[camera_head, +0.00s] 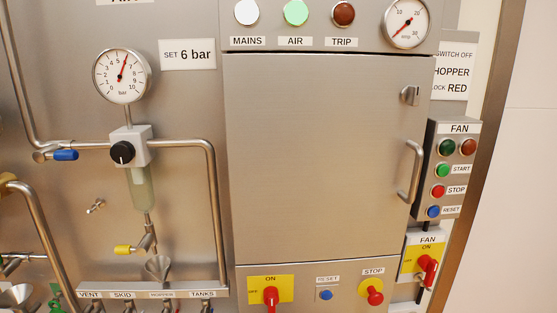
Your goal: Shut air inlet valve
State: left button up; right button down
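A valve with a blue lever handle (66,155) sits on the horizontal metal pipe at the left, leading toward the regulator. The blue handle lies roughly along the pipe. I see no label naming it as the air inlet valve. The regulator (129,149) has a black knob, and the round pressure gauge (122,76) above it has its red needle a little right of top, near 6 bar. A lit green AIR lamp (296,12) is at the top. Neither of my grippers is in view.
A yellow-handled valve (124,250) hangs under the regulator bowl. A closed cabinet door (322,157) with a bar handle (411,171) fills the middle. Red switches (270,297) and the FAN box (453,168) are at the lower middle and right.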

aim_at(51, 151)
jog(key=k+j+u, duration=0.1)
jog(key=u, duration=1.05)
